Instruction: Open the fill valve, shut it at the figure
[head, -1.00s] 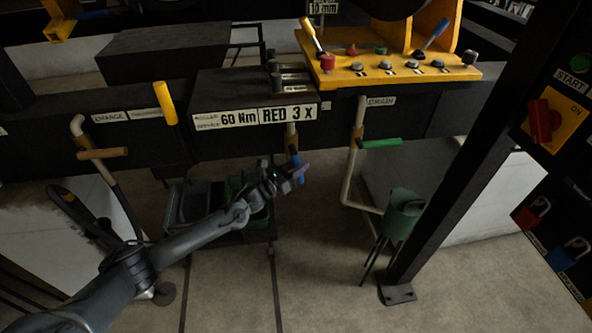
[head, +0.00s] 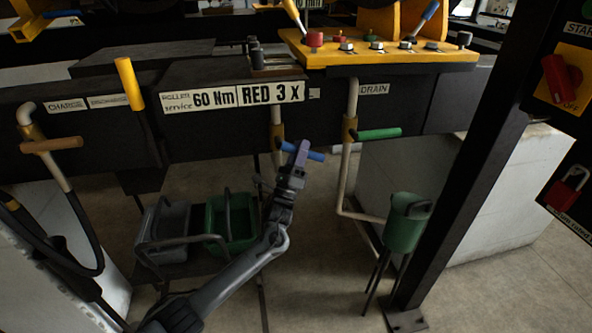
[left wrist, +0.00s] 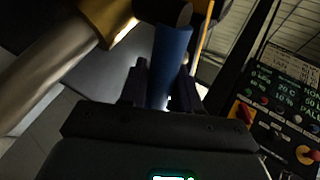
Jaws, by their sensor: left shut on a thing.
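A blue valve handle (head: 317,156) sits on a short pale pipe (head: 276,115) below the black beam, at a brass-coloured body (head: 278,132). It lies crosswise to the pipe, pointing right. My left gripper (head: 300,153) is at this handle. In the left wrist view the blue handle (left wrist: 171,62) stands between the two dark fingers of my left gripper (left wrist: 163,84), which is shut on it. A dark panel with lit lines of figures (left wrist: 288,88) shows at the right there, tilted and only partly legible. My right gripper is not in view.
A green handle (head: 379,134) lies crosswise on the drain pipe (head: 347,180), above a green can (head: 404,222). A green bucket (head: 232,222) and a grey bucket (head: 168,232) stand below. A slanted black post (head: 462,170) and a red-switch panel (head: 562,82) are at right.

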